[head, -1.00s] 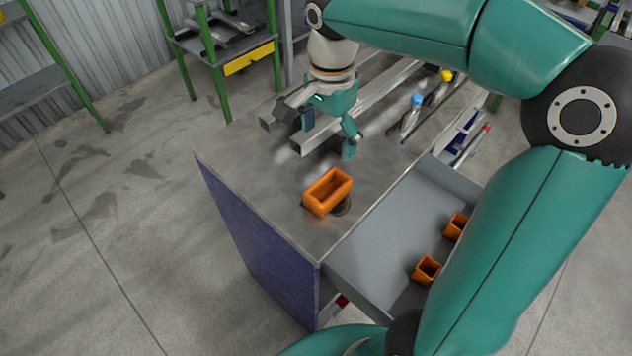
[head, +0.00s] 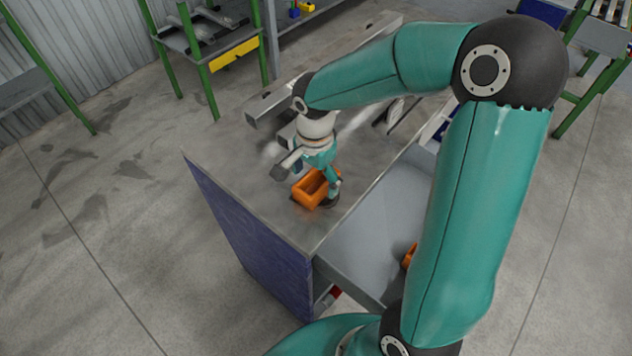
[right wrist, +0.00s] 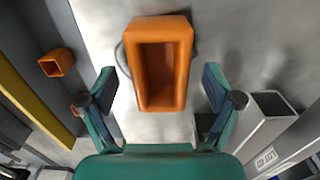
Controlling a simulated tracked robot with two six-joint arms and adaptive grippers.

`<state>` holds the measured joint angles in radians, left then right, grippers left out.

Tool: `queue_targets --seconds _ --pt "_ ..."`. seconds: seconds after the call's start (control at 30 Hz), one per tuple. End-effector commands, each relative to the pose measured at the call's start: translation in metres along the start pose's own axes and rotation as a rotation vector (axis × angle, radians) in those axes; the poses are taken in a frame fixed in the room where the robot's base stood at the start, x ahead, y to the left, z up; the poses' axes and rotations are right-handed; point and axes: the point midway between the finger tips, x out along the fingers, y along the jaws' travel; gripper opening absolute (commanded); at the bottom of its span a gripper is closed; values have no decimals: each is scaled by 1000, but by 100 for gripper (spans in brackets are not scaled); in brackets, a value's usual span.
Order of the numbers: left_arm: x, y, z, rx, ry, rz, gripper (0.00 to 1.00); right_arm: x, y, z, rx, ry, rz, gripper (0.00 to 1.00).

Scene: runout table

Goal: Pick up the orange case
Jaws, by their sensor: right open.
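The orange case (head: 308,191) is an open-topped rectangular box on the grey table top (head: 250,215), near its front end. In the right wrist view the case (right wrist: 184,61) lies ahead of and partly between the fingers, with clear space on both sides. My right gripper (head: 309,181) is open above the case and hides part of it in the head view. The right wrist view shows its two fingers (right wrist: 160,90) spread wide and empty. My left gripper is not in view.
An open grey drawer (head: 365,235) juts out at the table's right side. A smaller orange bin (head: 409,257) in it is mostly behind my arm; one also shows in the wrist view (right wrist: 56,63). Metal profiles (head: 285,97) lie further back on the table.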

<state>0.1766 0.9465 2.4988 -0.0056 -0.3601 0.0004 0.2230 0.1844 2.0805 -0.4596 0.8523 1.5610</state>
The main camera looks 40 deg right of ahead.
Motion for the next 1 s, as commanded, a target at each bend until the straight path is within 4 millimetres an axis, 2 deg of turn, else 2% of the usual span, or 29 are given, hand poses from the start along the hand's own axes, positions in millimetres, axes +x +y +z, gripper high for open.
queue_targets --seconds 0.13,0.4,0.8,1.0 --pt "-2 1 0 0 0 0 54 15 0 0 0 -1 1 90" --pt "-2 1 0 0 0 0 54 18 0 0 -1 -1 -2 88" --pt "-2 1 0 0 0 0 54 17 0 0 -1 -1 -2 21" --pt "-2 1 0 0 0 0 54 17 0 0 0 0 -2 21"
